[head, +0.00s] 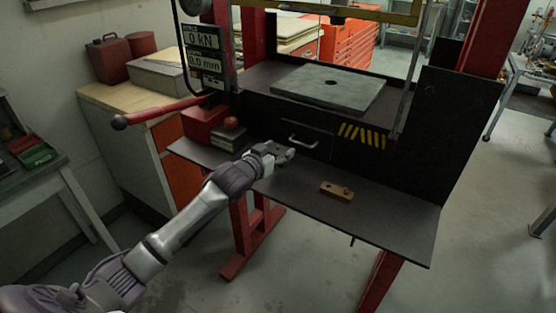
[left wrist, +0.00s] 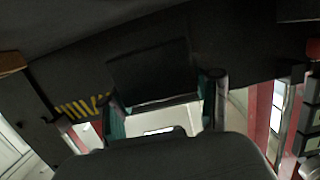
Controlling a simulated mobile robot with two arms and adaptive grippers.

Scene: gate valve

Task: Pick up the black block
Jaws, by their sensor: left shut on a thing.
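My left gripper (head: 280,154) is over the dark front shelf of the red press, near the drawer handle. In the left wrist view the black block (left wrist: 152,70) lies between the two fingers of my left gripper (left wrist: 165,100), which are shut on it. In the head view I cannot make out the block, as it is dark against the dark shelf and partly behind the gripper. I cannot tell whether the block touches the shelf. My right gripper is not in view.
A brown wooden block (head: 336,191) with small holes lies on the shelf (head: 400,220) to the right of my gripper. A control box with a red knob (head: 231,124) stands at left. The drawer handle (head: 302,142) is just behind. The shelf's right part is clear.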

